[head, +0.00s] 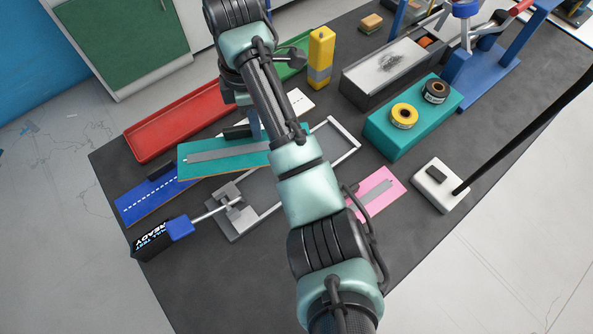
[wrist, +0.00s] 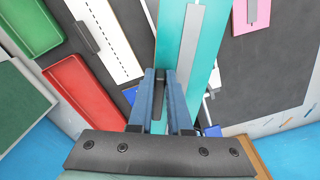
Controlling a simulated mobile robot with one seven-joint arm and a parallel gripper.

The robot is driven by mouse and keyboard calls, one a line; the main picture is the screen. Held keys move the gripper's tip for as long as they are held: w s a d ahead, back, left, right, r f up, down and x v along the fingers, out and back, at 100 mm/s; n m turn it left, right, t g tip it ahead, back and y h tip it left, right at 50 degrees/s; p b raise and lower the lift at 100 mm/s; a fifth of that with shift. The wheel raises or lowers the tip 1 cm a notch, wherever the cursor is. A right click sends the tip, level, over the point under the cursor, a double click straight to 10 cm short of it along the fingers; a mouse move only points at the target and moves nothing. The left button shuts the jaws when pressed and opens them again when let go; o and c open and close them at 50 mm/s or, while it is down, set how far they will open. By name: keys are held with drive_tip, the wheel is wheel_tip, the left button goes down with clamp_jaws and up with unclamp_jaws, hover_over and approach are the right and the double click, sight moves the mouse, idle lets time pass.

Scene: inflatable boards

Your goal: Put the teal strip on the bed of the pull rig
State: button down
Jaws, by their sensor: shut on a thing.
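The teal strip (head: 190,168) has a grey band along it and a dark tab on its far edge. In the wrist view the teal strip (wrist: 210,50) passes at the fingertips of my gripper (wrist: 168,74). My arm hides part of the bed.
A blue dashed strip (head: 150,199) lies left of the rig and a pink piece (head: 376,194) right of it. A red tray (head: 180,118), a yellow block (head: 320,58), a teal block with two rolls (head: 390,138) and a white block (head: 436,190) stand around. The front table area is clear.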

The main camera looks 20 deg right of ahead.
drive_tip(key=w+d+f+n+b, duration=0.1)
drive_tip(key=d+n+b, duration=0.35)
drive_tip(key=d, duration=0.35)
drive_tip(key=shift+n, duration=0.45)
drive_tip(key=f, duration=0.9)
drive_tip(key=shift+d+f+p, duration=0.25)
drive_tip(key=shift+f+p, duration=0.1)
drive_tip(key=shift+f, duration=0.1)
drive_tip(key=c, duration=0.8)
unclamp_jaws()
drive_tip(key=shift+c, duration=0.2)
wheel_tip(320, 180, up, 12)
drive_tip(key=p, duration=0.1)
